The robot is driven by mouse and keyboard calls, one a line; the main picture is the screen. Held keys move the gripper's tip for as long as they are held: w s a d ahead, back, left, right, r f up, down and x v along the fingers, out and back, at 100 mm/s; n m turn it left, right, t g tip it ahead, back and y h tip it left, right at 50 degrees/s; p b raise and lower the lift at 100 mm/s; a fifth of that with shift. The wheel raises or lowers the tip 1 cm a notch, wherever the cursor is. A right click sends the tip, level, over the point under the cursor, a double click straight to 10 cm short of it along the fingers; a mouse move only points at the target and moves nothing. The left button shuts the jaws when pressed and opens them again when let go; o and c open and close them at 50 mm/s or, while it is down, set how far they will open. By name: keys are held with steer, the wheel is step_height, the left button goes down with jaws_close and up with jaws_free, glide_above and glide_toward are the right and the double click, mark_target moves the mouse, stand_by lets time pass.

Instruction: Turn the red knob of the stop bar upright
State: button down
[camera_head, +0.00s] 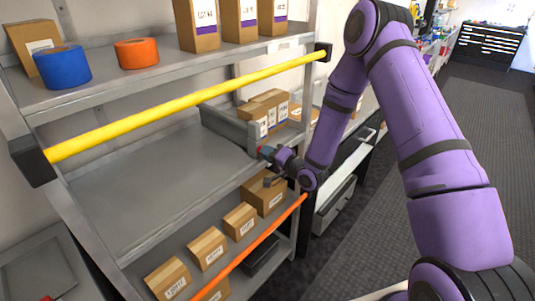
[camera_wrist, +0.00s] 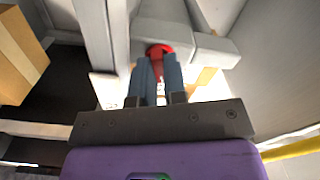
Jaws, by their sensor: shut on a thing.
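The red knob (camera_wrist: 158,49) shows in the wrist view on a grey metal part (camera_wrist: 165,28), with a narrow red piece running down between my fingers. My gripper (camera_wrist: 158,72) is shut on this knob, one blue-grey finger on each side. In the head view my gripper (camera_head: 268,154) is at the right end of the middle shelf, by a grey bar (camera_head: 228,124). A small bit of red shows at its tips there. The fingers hide part of the knob, so its exact angle is hard to tell.
A yellow bar (camera_head: 190,103) crosses the upper shelf front and an orange bar (camera_head: 250,247) the lower one. Cardboard boxes (camera_head: 263,193) stand below my gripper, and others (camera_head: 268,105) behind the grey bar. The middle shelf (camera_head: 150,185) is bare.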

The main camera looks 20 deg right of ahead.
steer(key=n, duration=1.3)
steer(key=shift+n, duration=0.4)
stand_by(0.4)
steer(key=c, duration=1.4)
jaws_free()
steer(key=shift+c, duration=0.2)
steer(key=v, duration=1.1)
steer(key=shift+w, duration=0.1)
